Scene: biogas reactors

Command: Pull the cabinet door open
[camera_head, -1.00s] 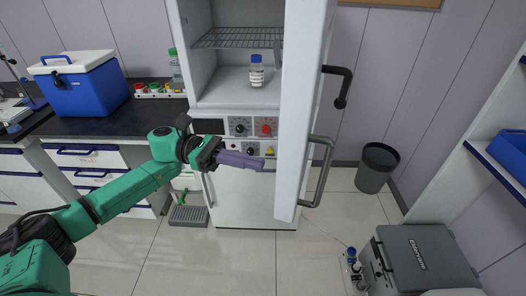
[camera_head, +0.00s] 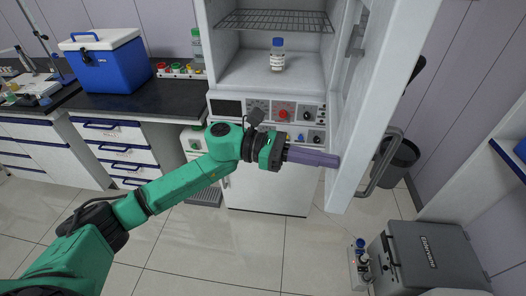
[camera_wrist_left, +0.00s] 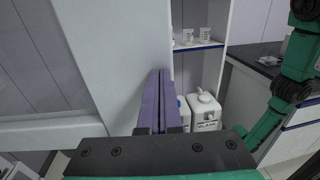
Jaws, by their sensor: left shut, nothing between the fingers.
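The white cabinet door (camera_head: 376,95) stands open, swung out to the right, with its edge toward me and a grey bar handle (camera_head: 380,165) on its far face. Inside the white cabinet (camera_head: 245,70) are a wire shelf and a bottle with a blue cap (camera_head: 277,55). My left gripper (camera_head: 336,160) is shut and empty, its purple fingers reaching to the lower inner side of the door. In the left wrist view the shut fingers (camera_wrist_left: 158,85) lie against or very close to a white panel; I cannot tell if they touch. My right gripper is not in view.
A grey box (camera_head: 430,258) stands on the floor at lower right, with a small device (camera_head: 360,262) beside it. A dark bin (camera_head: 400,160) is behind the door. A counter with a blue cooler (camera_head: 105,62) is at left. The floor in front is clear.

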